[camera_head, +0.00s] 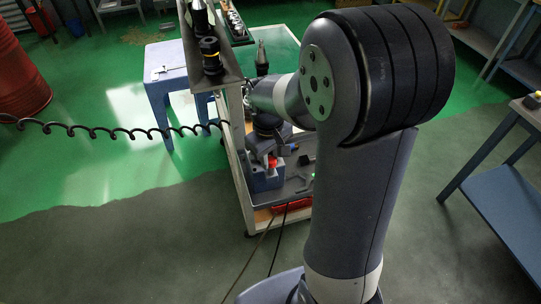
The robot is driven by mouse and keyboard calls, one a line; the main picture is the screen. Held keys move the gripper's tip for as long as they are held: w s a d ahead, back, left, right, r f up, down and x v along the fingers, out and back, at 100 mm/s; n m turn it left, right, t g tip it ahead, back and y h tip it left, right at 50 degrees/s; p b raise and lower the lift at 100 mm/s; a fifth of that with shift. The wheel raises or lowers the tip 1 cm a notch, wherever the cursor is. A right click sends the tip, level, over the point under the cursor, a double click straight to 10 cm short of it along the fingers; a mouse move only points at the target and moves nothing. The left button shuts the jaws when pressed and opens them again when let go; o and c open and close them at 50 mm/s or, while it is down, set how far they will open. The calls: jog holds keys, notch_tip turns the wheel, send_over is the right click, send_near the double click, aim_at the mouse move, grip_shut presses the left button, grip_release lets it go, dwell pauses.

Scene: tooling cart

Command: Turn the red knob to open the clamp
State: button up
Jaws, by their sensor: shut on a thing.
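The red knob (272,163) shows as a small red patch at the clamp on the cart's lower shelf. The clamp seems to be the blue-grey block (266,182) around and below it; its jaw is too small to tell open or closed. My gripper (268,153) reaches down from the arm's dark wrist onto the knob and is shut on it. The fingers are small and partly hidden by the wrist, so the exact grip is unclear.
The tooling cart (243,190) has an upper rack with black tool holders (210,55) close left of my wrist. Small items lie on the shelf right of the clamp. A blue stool (160,88) stands left, and a coiled cable (110,130) runs to the cart.

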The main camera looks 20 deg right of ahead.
jog(key=m, duration=0.3)
jog(key=shift+m, duration=0.4)
jog(key=m+b, duration=0.1)
jog(key=m, duration=0.3)
jog(key=shift+m, duration=0.3)
jog(key=m, duration=0.4)
jog(key=shift+g, duration=0.3)
jog(key=shift+w+m, duration=0.1)
jog(key=shift+m, duration=1.7)
jog(key=o, duration=1)
jog(key=shift+d, duration=0.1)
